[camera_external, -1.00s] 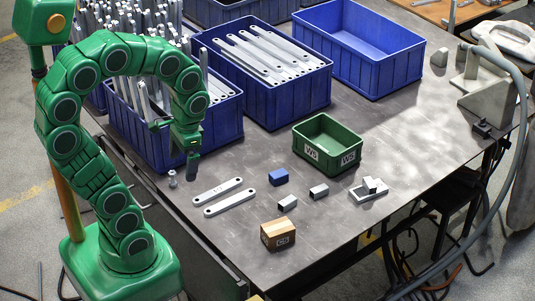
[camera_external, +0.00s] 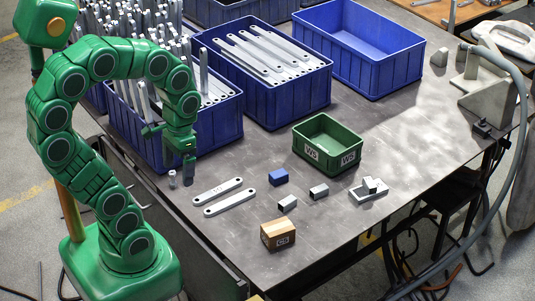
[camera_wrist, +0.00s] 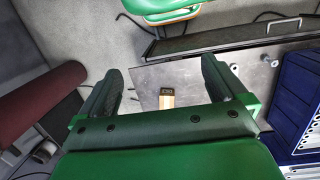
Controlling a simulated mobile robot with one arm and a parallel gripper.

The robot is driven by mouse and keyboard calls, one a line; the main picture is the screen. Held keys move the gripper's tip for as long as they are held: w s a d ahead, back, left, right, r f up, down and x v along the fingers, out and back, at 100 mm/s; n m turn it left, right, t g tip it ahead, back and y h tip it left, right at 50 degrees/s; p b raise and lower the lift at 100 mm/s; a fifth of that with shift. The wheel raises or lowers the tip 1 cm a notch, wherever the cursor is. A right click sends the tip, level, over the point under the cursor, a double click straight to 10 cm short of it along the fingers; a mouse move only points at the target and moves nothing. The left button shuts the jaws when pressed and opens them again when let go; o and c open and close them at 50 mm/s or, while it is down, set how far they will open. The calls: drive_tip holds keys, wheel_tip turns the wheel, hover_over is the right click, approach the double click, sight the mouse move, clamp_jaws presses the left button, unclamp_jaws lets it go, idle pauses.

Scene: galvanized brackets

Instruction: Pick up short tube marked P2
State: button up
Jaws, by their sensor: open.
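My gripper (camera_external: 172,152) hangs over the near left part of the bench, fingers apart and empty, in front of a blue bin of metal parts. In the wrist view my gripper (camera_wrist: 162,68) has its two dark fingers spread wide. A small upright silver piece (camera_external: 172,178) stands on the bench just below and left of the fingers. It could be the short tube, but no P2 mark is readable on it. The wrist view shows small silver round pieces (camera_wrist: 235,68) right of the fingers.
A green bin (camera_external: 327,160) stands farther back. Large blue bins (camera_external: 225,127) line the back. Bare bench lies around the bars.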

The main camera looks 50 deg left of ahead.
drive_tip(key=w+d+r+m+t+h, duration=0.1)
drive_tip(key=w+d+r+h, duration=0.25)
drive_tip(key=w, duration=0.65)
drive_tip(key=w+d+r+m+h, duration=0.25)
drive_tip(key=w+d+h, duration=0.2)
drive_tip(key=w, duration=0.55)
drive_tip(key=n+t+h, duration=0.4)
drive_tip(key=n+t, duration=0.1)
drive_tip(key=n, duration=1.7)
hover_over(285, 200)
drive_tip(key=a, duration=0.1)
wheel_tip(285, 200, down, 30)
drive_tip(key=a+f+n, duration=0.1)
drive_tip(key=f, duration=0.2)
drive_tip(key=s+a+f+n+t, duration=0.1)
drive_tip(key=a+f+n, duration=0.1)
drive_tip(key=f, duration=0.2)
drive_tip(key=s+a+f+n, duration=0.1)
drive_tip(key=a+f+n, duration=0.1)
drive_tip(key=f, duration=0.1)
drive_tip(key=shift+f+t+y, duration=0.15)
drive_tip(key=shift+t+y, duration=0.15)
drive_tip(key=shift+f, duration=0.15)
drive_tip(key=shift+s+x, duration=0.15)
drive_tip(key=shift+x, duration=1.75)
drive_tip(key=shift+s+x, duration=0.1)
drive_tip(key=shift+x, duration=1.8)
drive_tip(key=shift+d, duration=0.15)
